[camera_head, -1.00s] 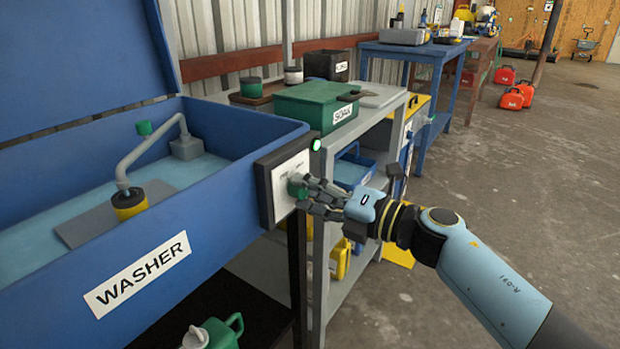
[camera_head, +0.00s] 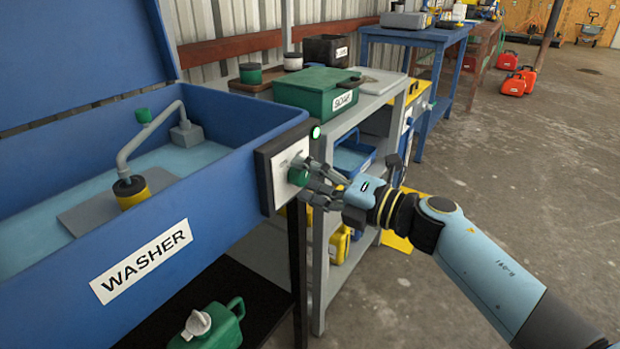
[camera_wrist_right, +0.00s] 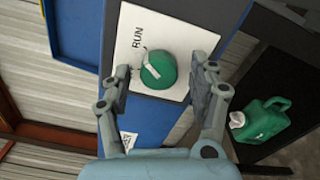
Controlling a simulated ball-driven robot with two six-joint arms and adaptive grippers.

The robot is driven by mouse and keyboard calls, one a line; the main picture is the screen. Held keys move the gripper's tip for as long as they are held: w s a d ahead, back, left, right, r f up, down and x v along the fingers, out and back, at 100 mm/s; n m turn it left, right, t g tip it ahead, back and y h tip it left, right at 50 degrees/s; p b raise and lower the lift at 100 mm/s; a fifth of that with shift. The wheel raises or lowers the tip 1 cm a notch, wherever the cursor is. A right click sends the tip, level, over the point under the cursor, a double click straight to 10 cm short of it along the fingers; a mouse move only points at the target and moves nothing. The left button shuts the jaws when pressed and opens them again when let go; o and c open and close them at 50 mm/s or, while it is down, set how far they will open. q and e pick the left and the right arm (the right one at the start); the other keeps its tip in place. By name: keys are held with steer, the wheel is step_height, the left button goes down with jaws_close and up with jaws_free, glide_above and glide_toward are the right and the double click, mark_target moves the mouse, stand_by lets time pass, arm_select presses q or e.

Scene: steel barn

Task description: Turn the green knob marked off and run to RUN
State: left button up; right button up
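The green knob (camera_head: 298,174) sits on a white plate (camera_head: 281,176) fixed to the end of the blue washer (camera_head: 215,205). In the right wrist view the knob (camera_wrist_right: 158,70) has a pale stripe across its face, and the word RUN shows on the plate (camera_wrist_right: 178,28). I see no OFF mark. My right gripper (camera_head: 312,182) is open just in front of the knob. In the right wrist view its fingers (camera_wrist_right: 166,70) stand apart on either side of the knob, with gaps. My left gripper is out of view.
A grey shelf unit (camera_head: 376,100) with a green box (camera_head: 305,95) on top stands beside the washer. A green can (camera_head: 222,325) is on the black shelf below. Open concrete floor (camera_head: 530,180) lies to the right.

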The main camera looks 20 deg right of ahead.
steer(key=v, duration=1.2)
steer(key=s+d+f+m+g+h, duration=0.1)
steer(key=s+d+f+m+h, duration=0.25)
steer(key=f, duration=0.65)
steer(key=s+d+f+m+g+h, duration=0.1)
steer(key=s+f+m+h, duration=0.2)
steer(key=s+f+m, duration=0.5)
steer(key=s+d+f+m+g+h, duration=0.1)
steer(key=d+f+m+h, duration=0.3)
steer(key=f, duration=0.8)
steer(key=s+f+m+g, duration=0.3)
steer(key=s+f+m, duration=0.1)
steer(key=s, duration=0.7)
steer(key=s+a+f+m+g+h, duration=0.1)
steer(key=s+f+m+g, duration=0.3)
steer(key=s+f, duration=0.3)
steer(key=s+f+m+g, duration=0.3)
steer(key=s+f+m, duration=0.3)
steer(key=s, duration=0.9)
steer(key=shift+a+g, duration=0.15)
steer(key=shift+g, duration=0.15)
